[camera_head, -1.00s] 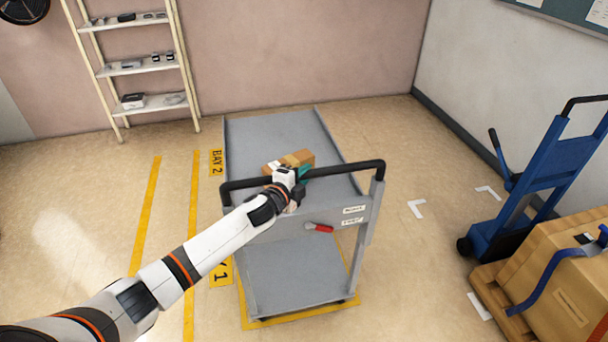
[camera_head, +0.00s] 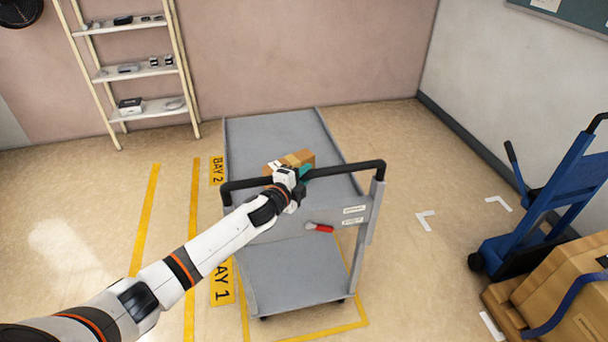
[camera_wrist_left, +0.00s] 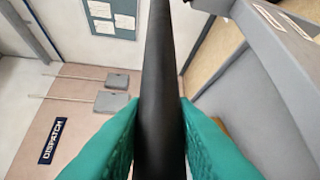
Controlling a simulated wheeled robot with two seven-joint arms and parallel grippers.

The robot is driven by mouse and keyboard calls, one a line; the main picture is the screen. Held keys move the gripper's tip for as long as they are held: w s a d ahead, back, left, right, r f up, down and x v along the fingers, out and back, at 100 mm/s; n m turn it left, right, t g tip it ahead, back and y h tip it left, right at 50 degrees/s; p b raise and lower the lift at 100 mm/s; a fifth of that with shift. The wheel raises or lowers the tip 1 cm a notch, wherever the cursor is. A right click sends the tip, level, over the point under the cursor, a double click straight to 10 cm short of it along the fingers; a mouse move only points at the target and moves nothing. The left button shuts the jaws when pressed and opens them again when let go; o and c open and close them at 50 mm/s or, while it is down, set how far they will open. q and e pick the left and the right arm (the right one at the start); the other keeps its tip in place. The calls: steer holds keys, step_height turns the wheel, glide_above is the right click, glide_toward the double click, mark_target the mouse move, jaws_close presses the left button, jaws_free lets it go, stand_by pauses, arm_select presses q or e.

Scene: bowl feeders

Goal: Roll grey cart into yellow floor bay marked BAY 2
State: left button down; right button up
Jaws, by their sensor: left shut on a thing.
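The grey cart (camera_head: 285,275) stands upright in the middle of the head view, with its black handle bar (camera_head: 340,169) toward me. My left gripper (camera_head: 294,182) is shut on that handle; in the left wrist view its teal fingers (camera_wrist_left: 160,130) press on both sides of the black bar (camera_wrist_left: 160,70). The BAY 2 label (camera_head: 217,170) lies on the floor just left of the cart's far part. The BAY 1 label (camera_head: 222,282) lies left of its near part. The cart hides most of the BAY 2 floor area. My right gripper is not in view.
A cardboard box (camera_head: 290,160) rides on the cart's top. A blue hand truck (camera_head: 550,195) and a large carton (camera_head: 560,300) stand at right. A shelf rack (camera_head: 130,70) leans at the back wall. Floor shows clear between cart and wall.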

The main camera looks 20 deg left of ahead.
arm_select(q)
steer(key=shift+f, duration=0.1)
steer(key=c, duration=1.2)
jaws_free()
steer(key=shift+s, duration=0.1)
steer(key=b+v, duration=0.2)
steer(key=v, duration=1)
steer(key=shift+c, duration=0.6)
